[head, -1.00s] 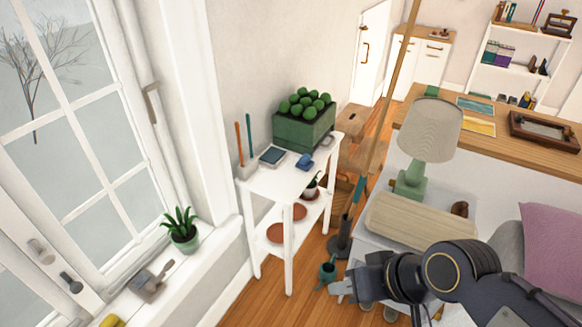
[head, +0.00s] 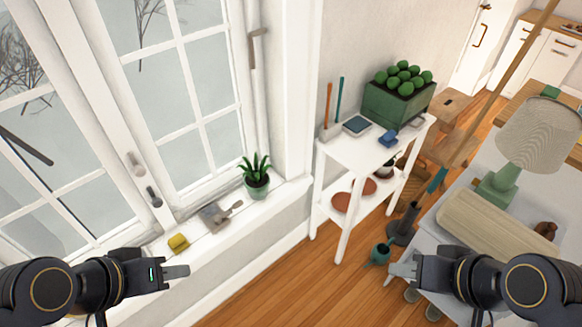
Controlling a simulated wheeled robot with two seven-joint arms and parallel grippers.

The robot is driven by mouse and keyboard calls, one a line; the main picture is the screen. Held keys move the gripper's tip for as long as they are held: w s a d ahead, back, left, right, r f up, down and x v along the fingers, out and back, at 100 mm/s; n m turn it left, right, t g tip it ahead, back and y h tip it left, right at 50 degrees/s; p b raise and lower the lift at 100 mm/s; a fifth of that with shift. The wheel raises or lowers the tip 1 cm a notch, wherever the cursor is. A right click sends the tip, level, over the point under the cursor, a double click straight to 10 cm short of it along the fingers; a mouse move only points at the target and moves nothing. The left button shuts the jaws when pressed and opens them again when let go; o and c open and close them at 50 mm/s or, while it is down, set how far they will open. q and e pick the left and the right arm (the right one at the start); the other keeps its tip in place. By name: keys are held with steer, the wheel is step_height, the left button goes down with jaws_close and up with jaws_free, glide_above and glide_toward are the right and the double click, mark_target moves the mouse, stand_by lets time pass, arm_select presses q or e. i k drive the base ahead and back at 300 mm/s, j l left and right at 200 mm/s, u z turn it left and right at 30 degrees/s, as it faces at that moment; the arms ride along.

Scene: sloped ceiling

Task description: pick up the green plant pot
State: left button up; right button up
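A small green plant pot (head: 257,191) holding a spiky green plant (head: 255,168) stands upright on the white windowsill (head: 285,192), close to the window's right frame. My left gripper (head: 186,271) is at the lower left, in front of the sill, below and to the left of the pot and apart from it. My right gripper (head: 393,271) is at the lower right, above the floor, well to the right of the pot. Neither gripper touches anything that I can see. The finger gap of each is too edge-on to judge.
On the sill left of the pot lie a grey dustpan-like tool (head: 215,216) and a yellow item (head: 178,243). A white shelf stand (head: 345,150) carries a green planter box (head: 395,105). A teal watering can (head: 379,254) stands on the floor. A lamp (head: 535,135) is at right.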

mark_target(257, 181)
steer(key=i+j+u, duration=0.1)
steer(key=i+u, duration=0.25)
steer(key=i, duration=0.2)
steer(key=i+u, duration=0.35)
steer(key=i, duration=0.2)
